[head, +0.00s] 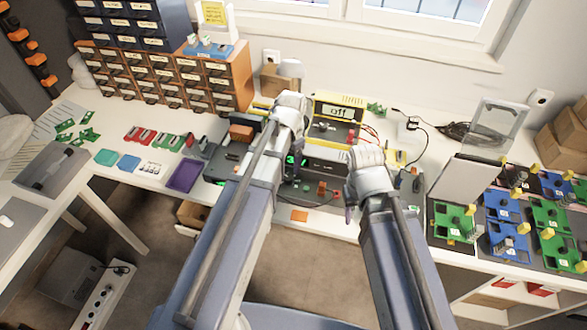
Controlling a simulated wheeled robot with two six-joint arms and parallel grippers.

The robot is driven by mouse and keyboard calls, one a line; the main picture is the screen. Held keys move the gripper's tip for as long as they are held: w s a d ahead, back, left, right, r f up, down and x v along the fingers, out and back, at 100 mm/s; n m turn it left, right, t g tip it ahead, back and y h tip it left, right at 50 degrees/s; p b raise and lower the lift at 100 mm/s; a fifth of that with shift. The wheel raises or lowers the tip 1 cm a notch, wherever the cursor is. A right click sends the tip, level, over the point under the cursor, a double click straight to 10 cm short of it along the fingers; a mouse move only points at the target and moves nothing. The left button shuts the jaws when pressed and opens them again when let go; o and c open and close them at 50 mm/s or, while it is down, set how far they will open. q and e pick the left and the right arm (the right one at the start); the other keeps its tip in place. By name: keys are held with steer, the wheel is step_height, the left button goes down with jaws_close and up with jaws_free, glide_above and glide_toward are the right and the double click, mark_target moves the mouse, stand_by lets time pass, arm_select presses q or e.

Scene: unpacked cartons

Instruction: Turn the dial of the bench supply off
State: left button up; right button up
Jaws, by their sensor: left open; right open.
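The bench supply (340,108) is a yellow-framed box at the back of the bench, below the window. Its pale display seems to read "Off". A dark dial (322,126) seems to sit on its dark front, below the display; its setting is too small to read. My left gripper (299,165) is open, in front of the supply and left of the dial, its fingers partly hidden by my own wrist. My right gripper (349,205) is open, lower and to the right, above the front part of the bench, apart from the supply.
A dark device with green digits (291,160) stands close to my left gripper. Drawer cabinets (165,78) stand at the back left. Red and black cables (370,133) run right of the supply. Trays of green and blue boards (500,208) fill the right side.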

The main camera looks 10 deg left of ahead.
mark_target(289, 177)
arm_select(q)
steer(key=shift+w+a+f+b, duration=0.1)
steer(key=shift+f+b, duration=1.85)
steer(key=shift+f, duration=0.05)
steer(key=shift+w+a+f+b, duration=0.1)
steer(key=shift+f+b, duration=1.85)
jaws_close()
